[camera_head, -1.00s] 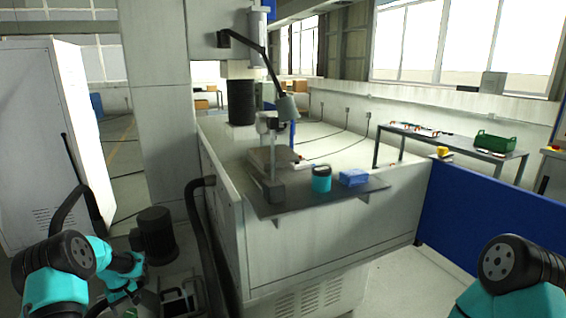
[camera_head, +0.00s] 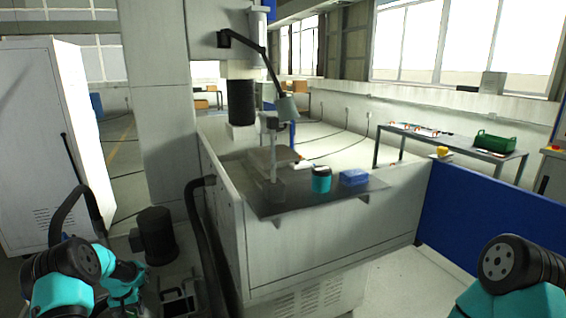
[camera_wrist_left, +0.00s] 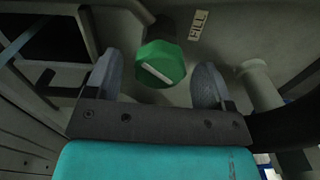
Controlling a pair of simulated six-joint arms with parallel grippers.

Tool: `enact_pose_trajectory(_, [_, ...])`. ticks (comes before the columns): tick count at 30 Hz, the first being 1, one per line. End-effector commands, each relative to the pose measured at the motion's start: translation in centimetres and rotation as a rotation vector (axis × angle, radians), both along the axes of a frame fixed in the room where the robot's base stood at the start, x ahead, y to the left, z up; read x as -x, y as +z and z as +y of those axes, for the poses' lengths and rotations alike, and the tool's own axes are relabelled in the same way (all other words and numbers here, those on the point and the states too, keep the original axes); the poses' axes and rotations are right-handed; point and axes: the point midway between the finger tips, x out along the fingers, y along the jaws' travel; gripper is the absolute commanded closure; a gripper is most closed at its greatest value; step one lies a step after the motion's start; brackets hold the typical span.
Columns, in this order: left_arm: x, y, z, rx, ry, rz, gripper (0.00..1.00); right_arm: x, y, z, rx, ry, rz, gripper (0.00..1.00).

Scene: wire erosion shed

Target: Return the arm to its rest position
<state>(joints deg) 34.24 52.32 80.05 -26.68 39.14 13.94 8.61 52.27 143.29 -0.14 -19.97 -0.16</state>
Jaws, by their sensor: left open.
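My left gripper (camera_wrist_left: 157,66) is open in the left wrist view. Its two grey fingers stand apart, with a green faceted cap (camera_wrist_left: 161,63) showing between and beyond them. I see no finger clearly touching the cap. A label reading FILL (camera_wrist_left: 198,25) is beside the cap on the grey surface. In the head view my left arm (camera_head: 122,275) is low at the bottom left; its gripper is not clearly seen there. My right arm (camera_head: 515,275) shows only as a link at the bottom right, and its gripper is out of the picture.
The machine's side panel (camera_head: 300,245) stands centrally, with a shelf (camera_head: 340,197) bearing a teal-and-black jar (camera_head: 321,179) and a blue box (camera_head: 354,176). A dark motor (camera_head: 155,235) and a black hose (camera_head: 200,240) are close to my left arm. A blue panel (camera_head: 465,220) stands right.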

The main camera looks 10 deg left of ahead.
Motion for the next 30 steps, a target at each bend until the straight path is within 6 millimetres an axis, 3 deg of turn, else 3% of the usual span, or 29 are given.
enact_pose_trajectory(12, [0.0,0.01,-0.01,0.0,-0.23,0.0,0.24,0.0,0.0,0.0,0.0,0.0,0.0,0.57])
enact_pose_trajectory(30, [-0.02,0.02,-0.01,0.0,-0.254,-0.001,0.24,0.0,0.0,0.0,0.0,0.0,0.0,0.57])
